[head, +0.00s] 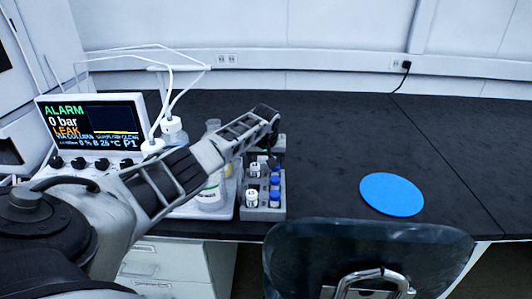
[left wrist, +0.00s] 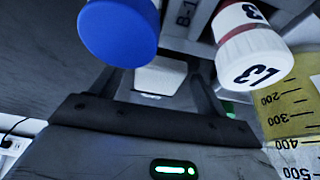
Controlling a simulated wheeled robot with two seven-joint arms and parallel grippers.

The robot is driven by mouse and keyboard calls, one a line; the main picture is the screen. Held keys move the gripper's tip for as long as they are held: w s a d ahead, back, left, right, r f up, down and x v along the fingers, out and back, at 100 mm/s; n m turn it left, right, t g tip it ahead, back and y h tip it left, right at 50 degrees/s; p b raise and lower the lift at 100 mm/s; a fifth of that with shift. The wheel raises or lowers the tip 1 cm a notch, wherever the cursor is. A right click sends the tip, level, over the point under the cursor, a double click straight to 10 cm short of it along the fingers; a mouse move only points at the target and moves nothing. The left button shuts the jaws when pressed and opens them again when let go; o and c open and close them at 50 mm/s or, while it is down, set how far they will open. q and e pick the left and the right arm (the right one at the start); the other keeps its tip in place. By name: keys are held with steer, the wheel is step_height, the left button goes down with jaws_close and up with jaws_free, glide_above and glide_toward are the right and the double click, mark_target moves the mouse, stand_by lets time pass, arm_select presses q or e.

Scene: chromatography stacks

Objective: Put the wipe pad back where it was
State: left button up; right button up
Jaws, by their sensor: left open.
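No object is plainly recognisable as the wipe pad. A flat blue disc (head: 391,194) lies on the dark bench at the right, apart from my arm. My left gripper (head: 268,152) is above the back of the vial rack (head: 263,213), its fingers small and dark in the head view. In the left wrist view the fingers (left wrist: 155,85) stand apart, with a pale block (left wrist: 158,76) showing between them; I cannot tell what it is or whether they touch it. A blue cap (left wrist: 118,30) and a white cap marked L3 (left wrist: 254,57) are close to the wrist camera. My right gripper is out of view.
A monitor (head: 92,122) reading ALARM and LEAK stands at the left, with white tubing. A bottle (head: 212,190) stands left of the rack, partly behind my arm. A chair back (head: 365,250) is at the front edge. The bench's back right is clear.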

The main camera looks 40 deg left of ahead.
arm_select(q)
steer(key=p+v, duration=0.2)
steer(key=v, duration=1)
steer(key=b+x, duration=0.2)
steer(key=x, duration=1)
steer(key=shift+f, duration=0.15)
step_height(320, 180, up, 2)
steer(key=shift+r, duration=0.9)
